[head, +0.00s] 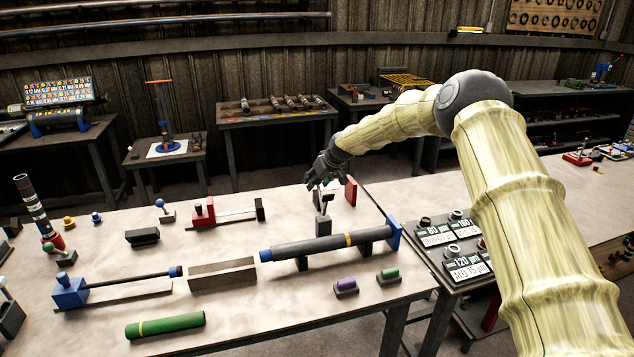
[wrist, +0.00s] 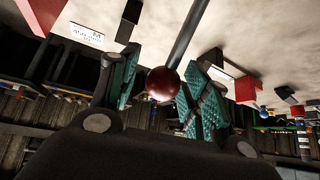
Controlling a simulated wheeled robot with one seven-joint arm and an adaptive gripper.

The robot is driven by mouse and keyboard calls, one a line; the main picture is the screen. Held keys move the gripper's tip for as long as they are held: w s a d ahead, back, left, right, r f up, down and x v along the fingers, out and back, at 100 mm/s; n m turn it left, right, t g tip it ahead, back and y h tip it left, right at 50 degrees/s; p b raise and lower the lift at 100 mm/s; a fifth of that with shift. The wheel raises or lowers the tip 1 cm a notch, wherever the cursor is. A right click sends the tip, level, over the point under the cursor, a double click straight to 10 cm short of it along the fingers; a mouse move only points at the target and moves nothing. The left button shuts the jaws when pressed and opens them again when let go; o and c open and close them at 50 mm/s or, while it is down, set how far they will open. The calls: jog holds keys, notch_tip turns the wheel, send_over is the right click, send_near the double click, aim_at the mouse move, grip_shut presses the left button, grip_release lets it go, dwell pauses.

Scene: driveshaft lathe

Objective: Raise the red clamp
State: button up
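My gripper (head: 322,182) is over the back of the workbench, pointing down. In the wrist view my gripper (wrist: 163,88) has its two green-padded fingers apart, one on each side of a dark red ball knob (wrist: 162,83) on a grey rod (wrist: 188,35). The knob is close to both pads; I cannot tell whether they touch it. In the head view the knob is hidden by my gripper, above a small grey block (head: 323,226). A red upright plate (head: 351,190) stands just right of my gripper. A red block (head: 204,211) with a rod stands farther left.
A dark shaft (head: 320,246) with a yellow band lies on supports in front of my gripper, with a blue plate (head: 394,233) at its right end. A blue-ended fixture (head: 70,292), a green cylinder (head: 165,325) and a long box (head: 222,275) are at front left.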

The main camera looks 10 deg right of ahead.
jog(key=shift+s, duration=0.1)
jog(key=v, duration=1.2)
jog(key=shift+d+f, duration=0.15)
dwell(0.3)
